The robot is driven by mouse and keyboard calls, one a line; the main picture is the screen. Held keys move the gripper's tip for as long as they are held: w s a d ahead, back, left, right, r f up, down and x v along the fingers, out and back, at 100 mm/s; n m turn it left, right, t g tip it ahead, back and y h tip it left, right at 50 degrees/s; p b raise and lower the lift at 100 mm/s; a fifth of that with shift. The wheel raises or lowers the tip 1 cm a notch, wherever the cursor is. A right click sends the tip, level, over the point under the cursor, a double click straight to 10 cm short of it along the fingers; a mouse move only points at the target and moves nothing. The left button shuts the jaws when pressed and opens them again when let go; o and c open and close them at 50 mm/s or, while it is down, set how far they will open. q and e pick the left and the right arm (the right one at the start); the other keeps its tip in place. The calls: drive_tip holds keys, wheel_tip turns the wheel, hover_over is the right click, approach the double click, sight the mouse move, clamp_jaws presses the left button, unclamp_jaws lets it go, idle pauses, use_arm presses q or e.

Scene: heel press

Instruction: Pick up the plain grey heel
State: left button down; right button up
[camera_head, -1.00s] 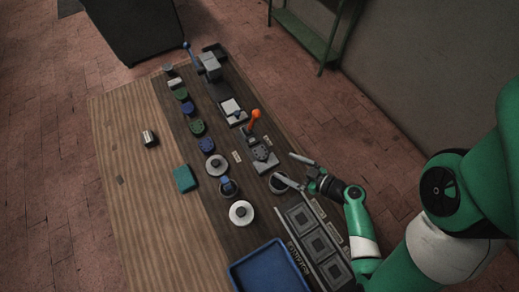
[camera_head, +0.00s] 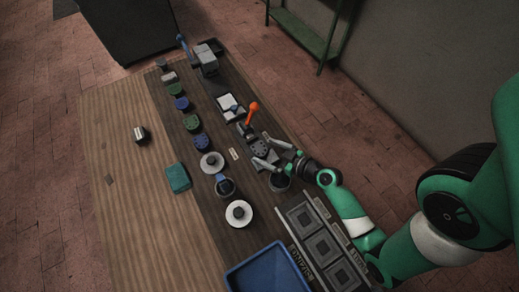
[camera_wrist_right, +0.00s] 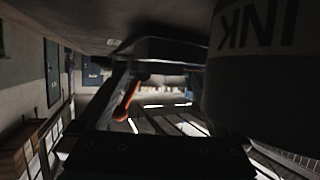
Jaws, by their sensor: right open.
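I cannot tell surely which piece is the plain grey heel. A small greyish piece (camera_head: 161,63) stands at the far end of the row of heels in the head view. A dark grey rounded piece with dots (camera_head: 259,148) sits at the base of the orange-handled press. My right gripper (camera_head: 263,150) is open, with its fingertips at or over that press base; contact cannot be told. The press's orange lever (camera_wrist_right: 128,98) also shows in the right wrist view, between dark gripper parts. No heel shows clearly there. My left gripper is out of view.
Green and blue heels (camera_head: 192,122) line the dark strip. White discs (camera_head: 239,213), a dark ink pot (camera_head: 279,182), a grey tray with square recesses (camera_head: 318,244) and a blue bin (camera_head: 268,272) stand nearer.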

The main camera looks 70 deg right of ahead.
sight(263, 150)
drive_tip(key=shift+x, duration=1.15)
drive_tip(key=c, duration=1.5)
drive_tip(key=shift+o, duration=0.2)
wheel_tip(263, 150, up, 9)
drive_tip(key=p, duration=0.5)
drive_tip(key=shift+r, duration=0.55)
